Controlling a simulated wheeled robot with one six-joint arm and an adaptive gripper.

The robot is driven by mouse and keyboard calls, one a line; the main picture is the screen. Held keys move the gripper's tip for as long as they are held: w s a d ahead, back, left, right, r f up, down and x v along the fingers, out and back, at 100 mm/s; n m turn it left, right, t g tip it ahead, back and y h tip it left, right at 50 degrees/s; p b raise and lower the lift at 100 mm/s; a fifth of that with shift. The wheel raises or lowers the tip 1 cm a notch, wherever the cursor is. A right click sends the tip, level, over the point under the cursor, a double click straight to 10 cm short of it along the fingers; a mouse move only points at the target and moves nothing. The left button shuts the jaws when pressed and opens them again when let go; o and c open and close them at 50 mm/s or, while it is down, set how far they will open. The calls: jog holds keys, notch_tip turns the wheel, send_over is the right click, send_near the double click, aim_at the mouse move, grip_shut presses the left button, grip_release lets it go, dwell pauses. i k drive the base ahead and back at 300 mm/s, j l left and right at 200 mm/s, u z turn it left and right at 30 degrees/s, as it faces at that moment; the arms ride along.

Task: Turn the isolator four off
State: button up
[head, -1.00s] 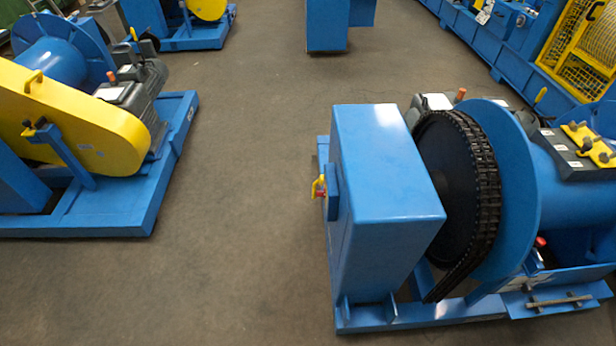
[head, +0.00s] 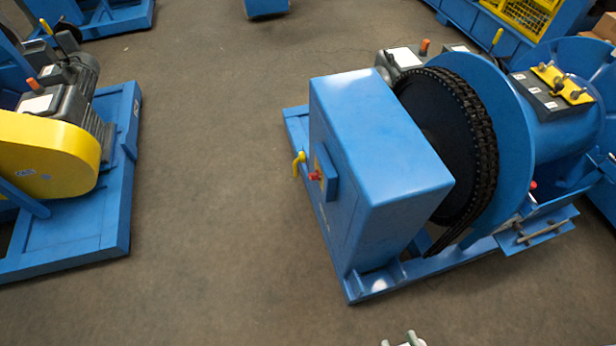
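A small isolator box (head: 327,178) sits on the left face of a blue cabinet (head: 372,145) in the head view. It carries a red knob (head: 315,176) on a yellow plate. A yellow handle (head: 299,164) sticks out just beside it. No number is legible, so I cannot tell whether this is isolator four. A pale metallic part, probably the tip of my gripper (head: 405,341), just shows at the bottom edge. It is well below and apart from the isolator, and too cut off to show its opening.
A black chain wheel (head: 440,140) and a blue drum stand right of the cabinet on a blue base frame. Another machine with a yellow guard (head: 45,155) stands at left. Open grey floor (head: 205,210) lies between them. More blue machines line the back.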

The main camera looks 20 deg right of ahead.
aim_at(314, 176)
jog(key=z, duration=0.35)
jog(key=i+j+z, duration=0.25)
jog(key=j, duration=0.2)
jog(key=j+z, duration=0.25)
jog(key=j, duration=0.2)
jog(key=i+j+z, duration=0.25)
jog(key=j, duration=0.25)
jog(key=i+j+z, duration=0.1)
jog(key=j, duration=1.75)
jog(key=i+j+z, duration=0.15)
jog(key=j, duration=1.65)
